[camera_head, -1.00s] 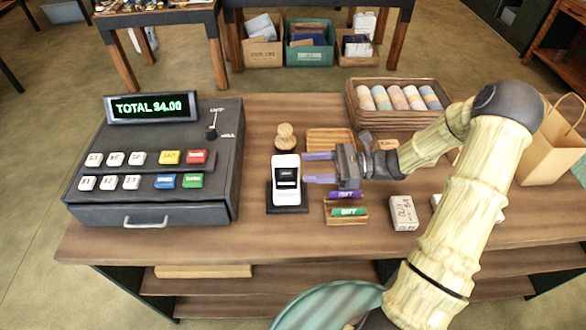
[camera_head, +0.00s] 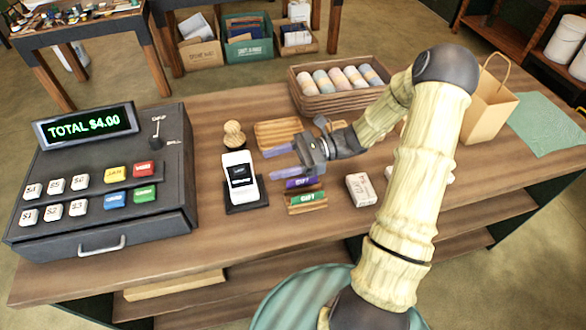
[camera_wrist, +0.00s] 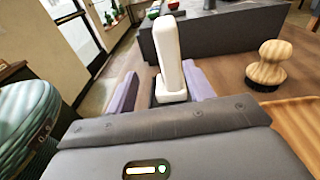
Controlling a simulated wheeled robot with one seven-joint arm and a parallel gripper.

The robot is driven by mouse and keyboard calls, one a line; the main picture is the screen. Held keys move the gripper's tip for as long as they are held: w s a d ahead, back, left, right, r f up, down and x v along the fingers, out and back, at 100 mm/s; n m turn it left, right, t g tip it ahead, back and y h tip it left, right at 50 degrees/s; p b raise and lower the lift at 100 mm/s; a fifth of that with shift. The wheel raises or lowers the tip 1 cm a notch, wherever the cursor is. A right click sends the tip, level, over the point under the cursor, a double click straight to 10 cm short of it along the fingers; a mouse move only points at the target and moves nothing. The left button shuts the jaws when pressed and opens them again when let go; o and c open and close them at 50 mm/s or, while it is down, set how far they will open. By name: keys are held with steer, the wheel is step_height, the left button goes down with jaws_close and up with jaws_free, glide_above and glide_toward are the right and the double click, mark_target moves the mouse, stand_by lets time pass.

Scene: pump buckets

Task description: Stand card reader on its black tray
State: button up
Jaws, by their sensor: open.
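The white card reader (camera_head: 239,174) with a dark screen stands upright, leaning slightly back, on its black tray (camera_head: 247,208). The tray's edges show around the reader's base on the wooden counter. My gripper (camera_head: 267,163) is open and empty just right of the reader, its two purple fingers pointing at it with a small gap. In the wrist view the reader (camera_wrist: 168,50) stands upright, seen between the spread fingers (camera_wrist: 158,72). Part of the black tray shows there beside its base, and the gripper body hides the rest.
A cash register (camera_head: 100,180) stands left. A wooden-handled brush (camera_head: 234,135) and wooden tray (camera_head: 280,133) lie behind. Gift card holders (camera_head: 306,198) sit close below my gripper, with a small box (camera_head: 361,190) to the right. A basket of rolls (camera_head: 340,85) is at the back.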

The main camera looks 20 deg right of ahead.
steer(key=s+n+g+h, duration=0.1)
steer(key=s+a+f+n+g+h, duration=0.1)
steer(key=s+h, duration=0.1)
steer(key=s+a+f+n+g+h, duration=0.1)
steer(key=s+n+h, duration=0.1)
steer(key=shift+s+f, duration=0.15)
steer(key=shift+s, duration=0.1)
steer(key=s+n+h, duration=0.2)
steer(key=s+d+f+n+h, duration=0.1)
steer(key=h, duration=0.1)
steer(key=d+n+h, duration=0.1)
steer(key=s+d+r+n+t+h, duration=0.1)
steer(key=n+h, duration=0.1)
steer(key=s+d+n+h, duration=0.1)
steer(key=n+h, duration=0.1)
steer(key=shift+s+r+t, duration=0.15)
steer(key=shift+t, duration=0.15)
steer(key=shift+w+d+r+n+t+h, duration=0.1)
steer(key=shift+d+r+n+t+h, duration=0.15)
steer(key=shift+r+n+t+h, duration=0.45)
steer(key=shift+w+d+r+n+t+h, duration=0.1)
steer(key=shift+d+r+n+t+h, duration=0.2)
steer(key=shift+r+n+t, duration=0.65)
steer(key=shift+d+r+n+t+h, duration=0.25)
steer(key=shift+r+n+t+h, duration=0.2)
steer(key=shift+n, duration=0.7)
